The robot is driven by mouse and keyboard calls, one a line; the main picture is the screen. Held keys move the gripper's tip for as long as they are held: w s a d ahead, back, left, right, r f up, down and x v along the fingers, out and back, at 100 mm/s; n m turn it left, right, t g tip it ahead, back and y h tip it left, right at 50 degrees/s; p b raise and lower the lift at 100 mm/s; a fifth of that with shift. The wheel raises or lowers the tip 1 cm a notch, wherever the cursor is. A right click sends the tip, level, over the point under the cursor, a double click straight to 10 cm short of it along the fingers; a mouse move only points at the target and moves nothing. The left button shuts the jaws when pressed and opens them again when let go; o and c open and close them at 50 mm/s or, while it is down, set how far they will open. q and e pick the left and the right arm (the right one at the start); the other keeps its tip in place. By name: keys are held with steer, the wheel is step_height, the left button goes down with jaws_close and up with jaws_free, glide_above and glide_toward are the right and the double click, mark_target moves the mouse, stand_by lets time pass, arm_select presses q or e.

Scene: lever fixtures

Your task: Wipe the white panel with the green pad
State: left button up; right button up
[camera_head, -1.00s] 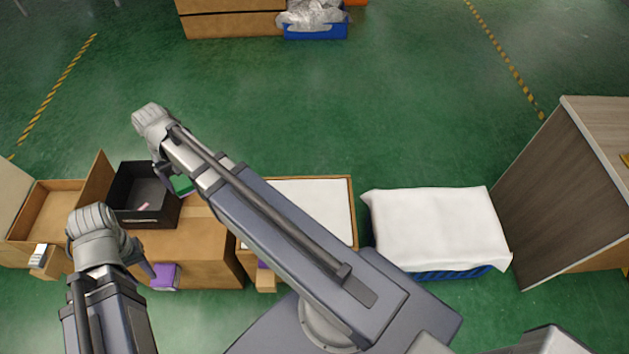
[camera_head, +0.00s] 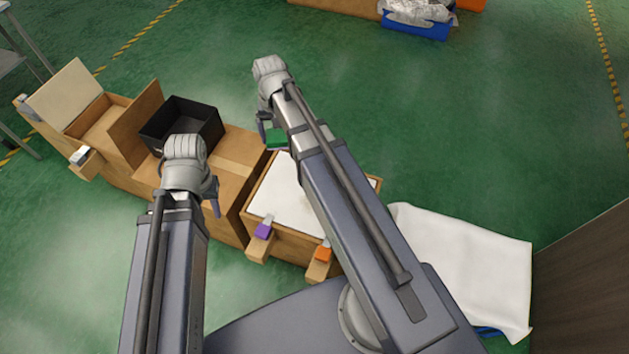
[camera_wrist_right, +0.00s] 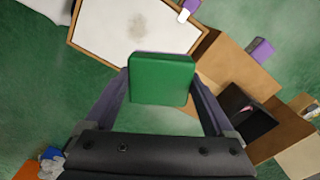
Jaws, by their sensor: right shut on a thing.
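The white panel (camera_head: 283,194) lies in a wooden frame, partly hidden by my right arm in the head view. The green pad (camera_wrist_right: 162,78) is held between the fingers of my right gripper (camera_wrist_right: 160,92). In the head view the pad (camera_head: 277,139) hangs under the right gripper (camera_head: 268,130), near the panel's far edge and apart from it as far as I can see. My left gripper (camera_head: 212,194) is left of the panel; its finger gap is hidden.
A purple lever block (camera_head: 263,231) and an orange one (camera_head: 323,252) sit on the panel box's front side. A white cloth (camera_head: 470,265) covers a blue crate at right.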

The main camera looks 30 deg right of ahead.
steer(key=d+f+m+b, duration=0.1)
steer(key=d+f+b, duration=0.2)
steer(key=f+b, duration=0.6)
steer(key=w+d+f+m+b, duration=0.1)
steer(key=d+f+b, duration=0.3)
steer(key=f+b, duration=0.5)
steer(key=d+f+m+b, duration=0.1)
steer(key=d+f+b, duration=0.3)
steer(key=f+b, duration=0.5)
steer(key=shift+w+f+b, duration=0.35)
steer(key=shift+w+f, duration=0.05)
steer(key=shift+f, duration=1.2)
